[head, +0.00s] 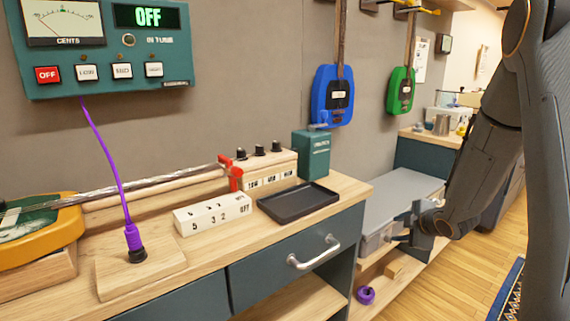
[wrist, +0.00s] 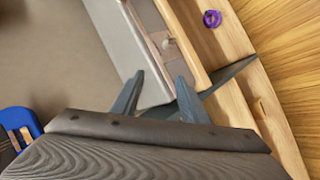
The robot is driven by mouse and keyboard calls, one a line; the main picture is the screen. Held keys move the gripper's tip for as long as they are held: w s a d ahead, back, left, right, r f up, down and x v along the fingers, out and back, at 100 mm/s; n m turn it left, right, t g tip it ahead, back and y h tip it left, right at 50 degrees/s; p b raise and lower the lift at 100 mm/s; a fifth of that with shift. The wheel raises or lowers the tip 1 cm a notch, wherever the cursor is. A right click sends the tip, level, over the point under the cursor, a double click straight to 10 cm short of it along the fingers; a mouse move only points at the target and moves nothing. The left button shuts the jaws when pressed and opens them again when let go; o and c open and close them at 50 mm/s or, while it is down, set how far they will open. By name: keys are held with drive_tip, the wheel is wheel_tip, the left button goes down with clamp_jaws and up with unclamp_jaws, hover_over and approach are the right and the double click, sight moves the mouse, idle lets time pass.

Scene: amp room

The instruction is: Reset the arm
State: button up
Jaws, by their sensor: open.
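My arm comes down from the upper right of the head view. My gripper (head: 402,228) is in front of a grey lidded box (head: 398,202) on the low wooden shelf. In the wrist view my gripper (wrist: 158,92) shows two dark, spread fingers with nothing between them. The grey box (wrist: 122,38) lies beyond the fingertips there. I cannot tell whether the gripper touches the box.
A purple ring (head: 366,295) lies on the low shelf; it also shows in the wrist view (wrist: 212,19). The workbench (head: 215,243) holds a black tray (head: 298,201), a green box (head: 312,155) and a white switch block (head: 212,214). Blue (head: 333,97) and green (head: 400,92) guitars hang behind.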

drive_tip(key=s+a+r+m+g+h, duration=0.1)
drive_tip(key=s+a+r+m+g, duration=0.1)
drive_tip(key=s+a+r+m, duration=0.35)
drive_tip(key=s+a+r+m+g+h, duration=0.1)
drive_tip(key=s+a+r+m+g, duration=0.1)
drive_tip(key=s+a, duration=0.55)
drive_tip(key=s+a+r+m+g+y, duration=0.15)
drive_tip(key=s+a, duration=0.25)
drive_tip(key=s, duration=0.5)
drive_tip(key=s+a+r+m+g, duration=0.1)
drive_tip(key=s+a+m+g, duration=0.2)
drive_tip(key=s, duration=0.5)
drive_tip(key=s+a+r+m+g, duration=0.1)
drive_tip(key=s+a+g, duration=0.1)
drive_tip(key=s+a, duration=0.5)
drive_tip(key=s+d+r+m+p, duration=0.1)
drive_tip(key=d+r+p, duration=0.7)
drive_tip(key=p, duration=0.8)
drive_tip(key=d+m, duration=0.1)
drive_tip(key=d, duration=0.1)
drive_tip(key=shift+s+d+r+m+h, duration=0.35)
drive_tip(key=shift+s+m, duration=0.05)
